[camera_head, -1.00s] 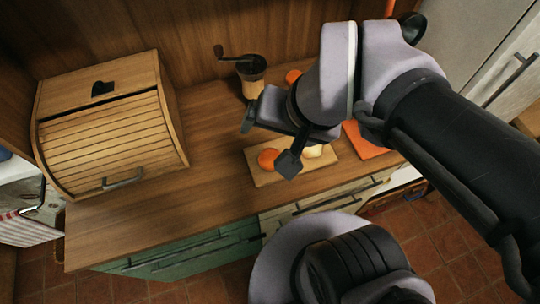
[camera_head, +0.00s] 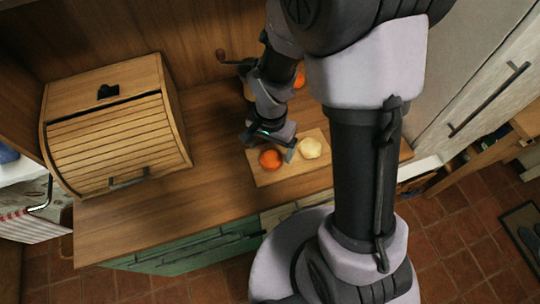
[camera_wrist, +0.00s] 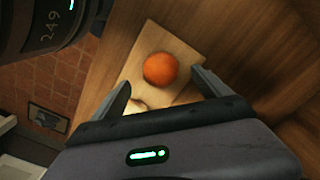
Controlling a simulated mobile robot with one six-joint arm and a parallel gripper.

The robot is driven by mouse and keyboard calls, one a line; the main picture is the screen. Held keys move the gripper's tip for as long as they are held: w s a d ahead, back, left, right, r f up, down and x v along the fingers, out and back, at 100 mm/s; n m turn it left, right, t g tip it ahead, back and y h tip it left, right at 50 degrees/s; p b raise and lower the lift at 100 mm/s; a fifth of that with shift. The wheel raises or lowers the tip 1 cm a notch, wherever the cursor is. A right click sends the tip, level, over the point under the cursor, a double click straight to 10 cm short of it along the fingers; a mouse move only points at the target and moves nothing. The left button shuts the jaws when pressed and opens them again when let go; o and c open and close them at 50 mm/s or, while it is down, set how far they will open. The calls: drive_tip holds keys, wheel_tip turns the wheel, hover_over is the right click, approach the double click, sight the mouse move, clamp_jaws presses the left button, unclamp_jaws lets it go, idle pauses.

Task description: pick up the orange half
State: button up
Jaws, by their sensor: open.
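The orange half (camera_head: 271,159) lies on a wooden cutting board (camera_head: 264,178). It shows a rounded orange side; I see no cut face. In the wrist view, the orange half (camera_wrist: 160,69) appears ahead of the gap between the fingers, with the bare board (camera_wrist: 150,38) around it. My gripper (camera_head: 269,149) is open and empty, just above and behind the orange half in the head view. In the wrist view, my gripper (camera_wrist: 160,80) has one finger to each side of it, with no clear contact.
A pale round piece (camera_head: 310,148) lies on the board right of the orange half; it is partly hidden in the wrist view. Another orange item (camera_head: 298,80) and a grinder (camera_head: 222,56) stand behind, partly covered by my arm. A wooden bread box (camera_head: 115,130) stands left.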

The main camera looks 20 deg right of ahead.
sight(271, 155)
drive_tip(key=f+b, duration=0.2)
drive_tip(key=f, duration=0.3)
drive_tip(key=shift+w+f, duration=0.1)
drive_tip(key=shift+w, duration=0.1)
drive_tip(key=shift+c, duration=0.7)
drive_tip(key=c, duration=1.3)
drive_tip(key=shift+c, duration=0.2)
drive_tip(key=shift+r, duration=0.25)
